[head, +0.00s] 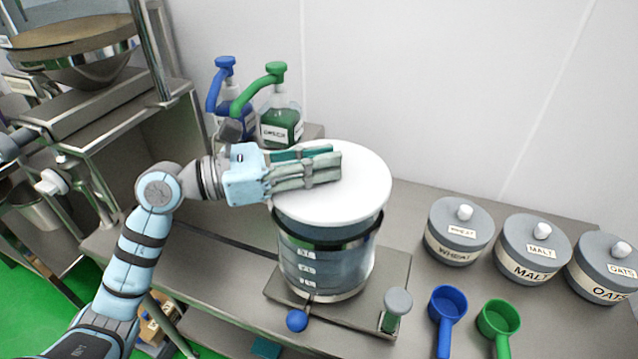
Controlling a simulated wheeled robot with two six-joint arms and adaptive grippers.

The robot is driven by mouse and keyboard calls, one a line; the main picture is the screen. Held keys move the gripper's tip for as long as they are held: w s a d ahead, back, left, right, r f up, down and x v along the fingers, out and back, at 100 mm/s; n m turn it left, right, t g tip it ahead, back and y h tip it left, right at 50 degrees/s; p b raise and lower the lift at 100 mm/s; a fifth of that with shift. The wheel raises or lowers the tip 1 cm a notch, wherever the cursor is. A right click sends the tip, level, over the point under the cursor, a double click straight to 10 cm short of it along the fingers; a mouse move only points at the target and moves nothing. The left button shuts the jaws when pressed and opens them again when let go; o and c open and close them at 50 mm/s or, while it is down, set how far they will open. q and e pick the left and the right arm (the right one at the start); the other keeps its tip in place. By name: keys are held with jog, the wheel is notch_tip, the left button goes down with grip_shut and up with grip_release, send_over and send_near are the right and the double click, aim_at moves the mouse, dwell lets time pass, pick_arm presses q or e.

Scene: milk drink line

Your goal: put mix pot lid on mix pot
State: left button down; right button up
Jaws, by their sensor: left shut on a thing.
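The mix pot lid (352,200) is a white round disc, roughly level, over the mix pot (325,268). The pot is a clear, bluish vessel with a dark band and level marks, upright on a metal base plate. My left gripper (325,166) reaches in from the left over the top of the lid and is shut on it. The part of the lid between the fingers is hidden. The lid covers the pot's mouth from this view. I cannot tell if it rests on the rim or is held slightly above it. My right gripper is not in view.
A blue pump bottle (224,97) and a green pump bottle (280,122) stand behind the pot. Grey canisters, such as wheat (458,240) and malt (530,257), stand at the right. A blue scoop (447,303) and a green scoop (498,318) lie in front of them.

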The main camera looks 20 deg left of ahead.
pick_arm(q)
notch_tip(320, 180, down, 3)
jog(key=shift+s+f+b, duration=0.1)
jog(key=shift+f+b, duration=0.1)
jog(key=shift+b, duration=0.15)
jog(key=shift+s, duration=0.1)
jog(key=shift+f, duration=0.2)
jog(key=c, duration=1.4)
grip_release()
jog(key=shift+o, duration=0.2)
